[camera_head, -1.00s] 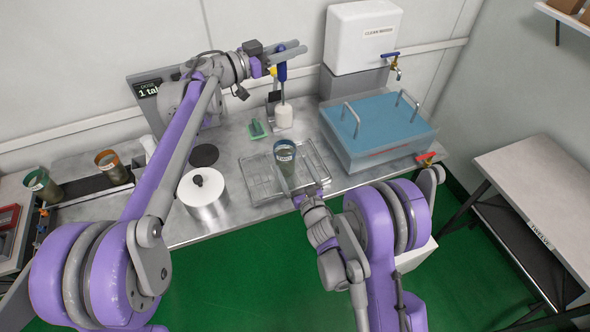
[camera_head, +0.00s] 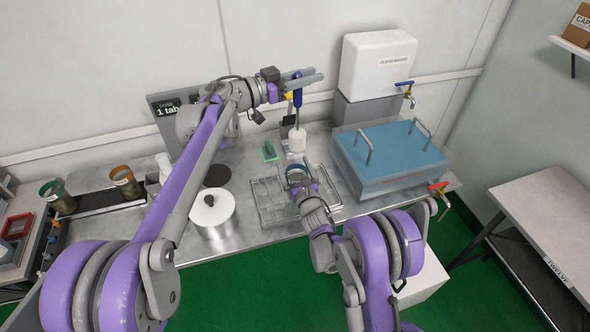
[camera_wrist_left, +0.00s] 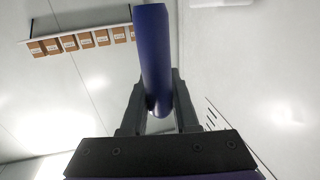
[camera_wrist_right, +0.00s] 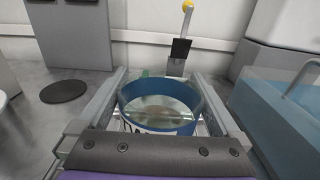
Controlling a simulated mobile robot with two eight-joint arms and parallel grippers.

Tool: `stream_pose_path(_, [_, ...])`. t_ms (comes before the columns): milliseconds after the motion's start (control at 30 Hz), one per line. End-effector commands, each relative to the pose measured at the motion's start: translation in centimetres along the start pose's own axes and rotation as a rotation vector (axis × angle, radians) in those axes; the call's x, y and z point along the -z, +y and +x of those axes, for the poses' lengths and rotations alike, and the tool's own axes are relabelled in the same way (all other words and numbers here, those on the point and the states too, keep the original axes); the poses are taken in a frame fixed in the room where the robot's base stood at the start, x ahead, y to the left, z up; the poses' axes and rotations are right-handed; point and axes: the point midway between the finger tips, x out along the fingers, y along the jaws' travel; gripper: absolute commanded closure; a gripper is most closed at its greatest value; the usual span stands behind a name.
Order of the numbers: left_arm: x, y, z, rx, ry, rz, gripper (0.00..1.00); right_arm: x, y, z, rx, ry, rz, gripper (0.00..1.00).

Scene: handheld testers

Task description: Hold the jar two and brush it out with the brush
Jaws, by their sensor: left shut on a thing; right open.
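My left gripper (camera_head: 298,80) is shut on the handle, which also shows in the left wrist view (camera_wrist_left: 156,60). A jar with a blue rim (camera_head: 297,171) stands on the wire rack, in front of the brush head and apart from it. My right gripper (camera_head: 308,190) is open at the jar. In the right wrist view its fingers lie on either side of the jar (camera_wrist_right: 160,105). The jar's label is mostly hidden there, so I cannot read its number.
The wire rack (camera_head: 262,212) lies on the steel bench. A blue water basin (camera_head: 395,150) with handles stands at right. A white lidded pot (camera_head: 211,215) and a dark disc (camera_head: 216,174) are at left. Green-rimmed (camera_head: 56,197) and orange-rimmed (camera_head: 125,181) jars stand far left.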

Motion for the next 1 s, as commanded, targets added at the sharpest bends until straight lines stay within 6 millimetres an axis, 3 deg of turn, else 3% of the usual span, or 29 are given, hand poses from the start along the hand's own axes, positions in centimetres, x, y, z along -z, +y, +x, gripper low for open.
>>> stream_pose_path(100, [0.0,0.0,0.0,0.000,0.000,0.000,1.00,0.0,0.0,0.0,0.000,0.000,0.000,0.00])
stream_pose_path(600, [0.0,0.0,0.0,0.000,0.000,0.000,1.00,0.0,0.0,0.0,0.000,0.000,0.000,0.86])
stream_pose_path(667, [-0.3,0.0,0.0,0.000,0.000,0.000,1.00,0.0,0.0,0.0,0.000,0.000,0.000,0.86])
stream_pose_path(900, [-4.4,0.0,-0.1,0.000,-0.001,-0.001,1.00,0.0,0.0,0.0,0.000,0.000,0.000,0.86])
stream_pose_path(1000, [-5.1,0.0,-0.1,0.000,-0.001,-0.001,1.00,0.0,0.0,0.0,0.000,0.000,0.000,0.86])
